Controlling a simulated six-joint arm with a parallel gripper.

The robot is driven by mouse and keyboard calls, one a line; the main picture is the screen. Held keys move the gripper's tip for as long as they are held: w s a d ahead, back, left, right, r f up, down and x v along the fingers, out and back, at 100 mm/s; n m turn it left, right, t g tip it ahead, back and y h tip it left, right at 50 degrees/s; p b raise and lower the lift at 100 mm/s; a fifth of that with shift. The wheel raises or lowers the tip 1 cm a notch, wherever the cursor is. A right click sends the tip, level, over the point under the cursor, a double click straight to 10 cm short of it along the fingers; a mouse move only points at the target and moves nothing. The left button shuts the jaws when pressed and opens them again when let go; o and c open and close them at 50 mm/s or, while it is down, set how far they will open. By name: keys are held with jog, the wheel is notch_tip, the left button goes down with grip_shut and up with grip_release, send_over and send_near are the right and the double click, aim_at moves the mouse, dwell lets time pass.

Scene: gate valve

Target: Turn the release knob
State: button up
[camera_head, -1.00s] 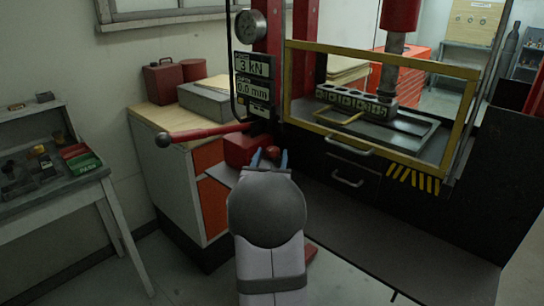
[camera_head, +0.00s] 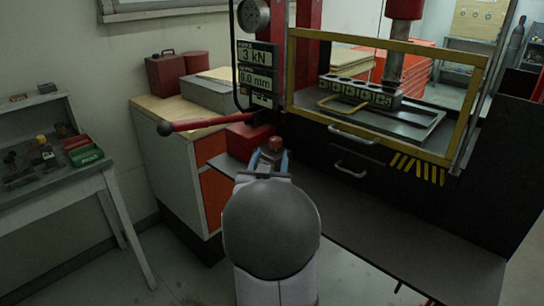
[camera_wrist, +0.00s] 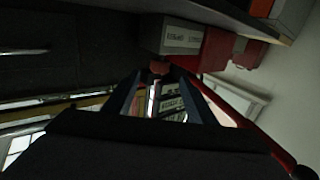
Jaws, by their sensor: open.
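The release knob (camera_head: 275,143) is small and red and sticks out at the right side of a red box (camera_head: 245,141) on the press. My gripper (camera_head: 271,160) is just below and in front of the knob in the head view, its two blue-grey fingers apart with nothing held. In the wrist view the knob (camera_wrist: 160,67) shows near the tips of the open fingers (camera_wrist: 157,78), below a box face with a small label (camera_wrist: 181,38). I cannot tell whether the fingers touch the knob.
A red lever (camera_head: 205,124) reaches left from the press, above a wooden-topped cabinet (camera_head: 160,108). A yellow-framed guard (camera_head: 385,35) stands to the right, with drawer handles (camera_head: 350,170) below it. A side table (camera_head: 60,190) stands at left.

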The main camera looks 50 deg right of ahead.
jog(key=w+d+r+n+t+y+p, duration=0.2)
jog(key=w+r+n+t+y+p, duration=0.15)
jog(key=r+p, duration=0.25)
jog(key=n+g+y+p, duration=0.1)
jog(key=n+y+p, duration=0.3)
jog(key=y+p, duration=0.35)
send_near(277, 140)
jog(key=w, duration=0.2)
jog(key=shift+h, duration=0.3)
jog(key=shift+s+f+p+x, duration=0.15)
jog(key=shift+p+x, duration=0.1)
jog(key=shift+x, duration=1)
jog(key=shift+f+p+x, duration=0.15)
jog(key=shift+p+x, duration=0.15)
jog(key=shift+x, duration=0.95)
jog(key=shift+s+f+p+x, duration=0.1)
jog(key=shift+f+p+x, duration=0.15)
jog(key=shift+x, duration=1)
jog(key=shift+d, duration=0.1)
jog(key=c, duration=1)
jog(key=shift+r+p, duration=0.2)
jog(key=shift+p, duration=0.15)
jog(key=shift+c, duration=0.2)
